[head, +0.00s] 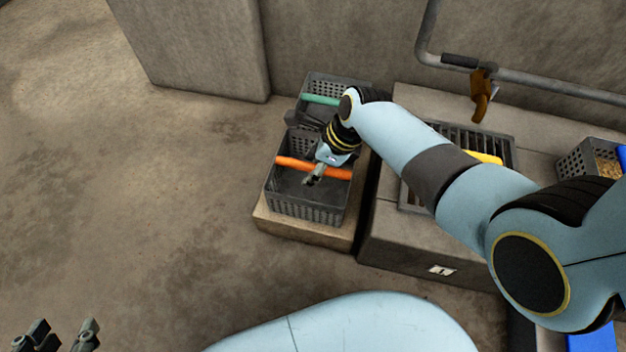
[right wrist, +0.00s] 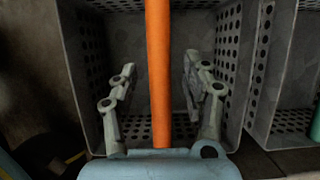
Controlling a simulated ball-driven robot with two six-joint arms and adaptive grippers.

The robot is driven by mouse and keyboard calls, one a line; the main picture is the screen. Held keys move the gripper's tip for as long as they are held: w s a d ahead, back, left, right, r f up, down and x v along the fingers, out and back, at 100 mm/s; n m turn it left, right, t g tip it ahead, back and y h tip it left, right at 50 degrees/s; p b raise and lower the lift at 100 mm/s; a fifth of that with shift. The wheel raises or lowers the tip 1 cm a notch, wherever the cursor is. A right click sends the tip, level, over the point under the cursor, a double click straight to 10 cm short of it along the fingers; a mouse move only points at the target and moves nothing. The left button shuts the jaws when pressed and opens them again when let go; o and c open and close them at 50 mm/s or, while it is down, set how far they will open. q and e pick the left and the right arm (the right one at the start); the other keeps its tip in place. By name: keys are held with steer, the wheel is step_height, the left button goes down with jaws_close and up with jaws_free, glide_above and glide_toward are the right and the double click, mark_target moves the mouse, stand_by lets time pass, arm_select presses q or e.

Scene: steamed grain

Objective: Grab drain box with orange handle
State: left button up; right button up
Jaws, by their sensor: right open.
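The drain box (head: 327,213) is a dark grey perforated basket with an orange handle (head: 296,163) across its top. It stands on a low stone block. My right gripper (head: 313,178) is over the box at the handle. In the right wrist view the orange handle (right wrist: 158,70) runs between the two open fingers of the right gripper (right wrist: 160,85), with a gap on each side. The box's perforated walls (right wrist: 228,60) show around them. My left gripper (head: 62,338) is at the lower left corner, far from the box, with its fingers apart.
A second grey basket with a green handle (head: 318,99) stands just behind the box. To the right is a stone counter (head: 400,240) with a grate and a yellow item (head: 484,157). Another basket (head: 575,162) holds grain at far right. The floor at left is clear.

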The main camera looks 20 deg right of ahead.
steer(key=shift+f, duration=0.2)
steer(key=shift+c, duration=0.4)
jaws_close()
steer(key=shift+w, duration=0.1)
